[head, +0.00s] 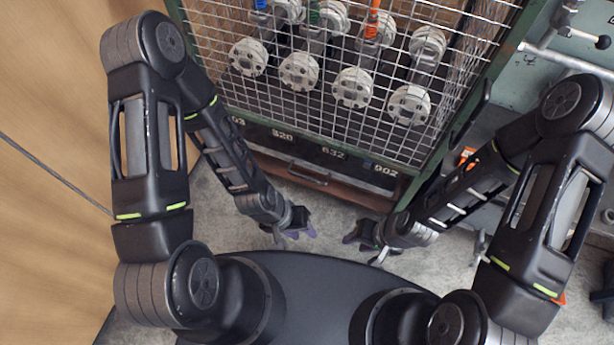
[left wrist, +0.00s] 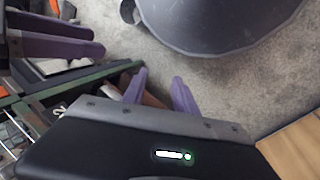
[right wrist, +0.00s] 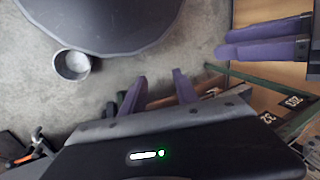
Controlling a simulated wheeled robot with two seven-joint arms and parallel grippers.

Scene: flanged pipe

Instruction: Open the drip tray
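The drip tray (head: 348,194) is a reddish-brown drawer low in the front of a green wire cage, with a dark bar handle (head: 308,175) on its front. It looks shut or nearly so; the head view does not show this clearly. My left gripper (head: 300,226) is open and empty, with purple fingers spread, over the floor in front of the tray and below the handle. Its fingers show apart in the left wrist view (left wrist: 160,90). My right gripper (head: 360,238) is also open and empty, to the right, and its fingers stand apart in the right wrist view (right wrist: 158,90). Neither touches the handle.
The cage (head: 330,85) holds several grey flanged pipes above a numbered strip (head: 330,154). A wooden wall (head: 60,170) stands close on the left. A grey bench with metal fittings (head: 490,135) is on the right. Bare concrete floor (head: 335,218) lies between the grippers and tray.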

